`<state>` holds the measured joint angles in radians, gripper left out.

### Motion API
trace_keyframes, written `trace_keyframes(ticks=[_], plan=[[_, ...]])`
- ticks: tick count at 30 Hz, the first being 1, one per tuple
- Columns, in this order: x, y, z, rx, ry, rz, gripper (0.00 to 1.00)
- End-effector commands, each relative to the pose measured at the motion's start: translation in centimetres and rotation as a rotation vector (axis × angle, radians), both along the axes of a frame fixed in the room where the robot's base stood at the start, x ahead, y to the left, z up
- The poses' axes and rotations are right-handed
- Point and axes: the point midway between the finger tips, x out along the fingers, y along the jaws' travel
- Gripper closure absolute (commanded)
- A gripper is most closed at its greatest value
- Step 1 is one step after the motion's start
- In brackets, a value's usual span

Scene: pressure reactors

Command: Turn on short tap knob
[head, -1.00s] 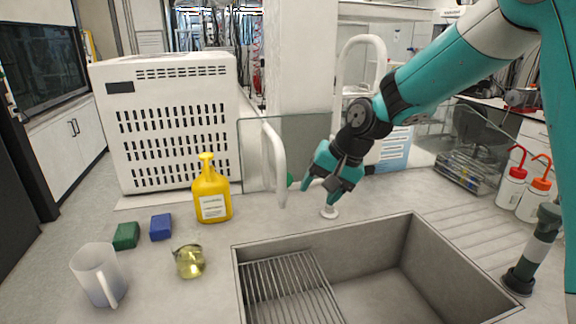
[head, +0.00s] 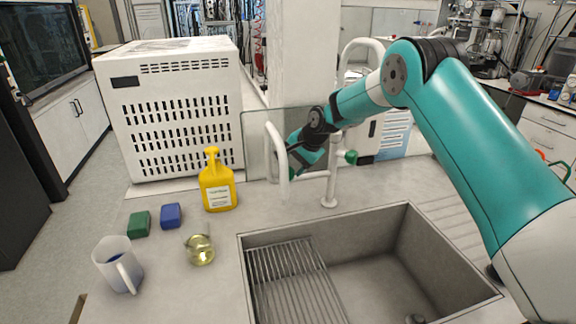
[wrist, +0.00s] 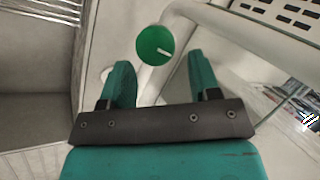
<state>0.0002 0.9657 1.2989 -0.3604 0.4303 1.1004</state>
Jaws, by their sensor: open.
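The white tap (head: 330,170) stands behind the sink, with a short curved spout (head: 277,150) on the left and a tall spout behind. One green knob (head: 351,157) shows on the right of its post. In the wrist view a round green knob (wrist: 154,45) with a white pointer lies ahead of my gripper (wrist: 159,66), roughly centred between the spread fingers and apart from them. My gripper (head: 299,167) is open and empty, behind and beside the short spout in the head view. The tap's left side is partly hidden by my gripper.
The sink (head: 375,260) with a wire rack is in front. A yellow bottle (head: 217,185), a flask (head: 200,250), a jug (head: 117,265) and green and blue blocks are on the left counter. A clear panel (head: 255,145) and white cabinet (head: 170,110) stand near my gripper.

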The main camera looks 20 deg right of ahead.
Motion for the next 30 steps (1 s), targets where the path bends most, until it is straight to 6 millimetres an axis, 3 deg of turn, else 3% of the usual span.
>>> trace_keyframes(ticks=[3, 9, 19, 20, 24, 30], plan=[[0.5, 0.6, -2.1, 0.000, 0.009, 0.001, 0.43], [1.3, 1.2, -3.8, 0.000, 0.006, 0.000, 0.43], [1.5, 1.2, -4.2, -0.001, 0.005, 0.000, 0.43], [1.5, 1.2, -4.2, -0.001, 0.005, 0.000, 0.46], [1.5, 1.2, -4.2, -0.001, 0.005, 0.000, 0.78], [1.5, 1.2, -4.2, -0.005, 0.005, 0.005, 0.78]])
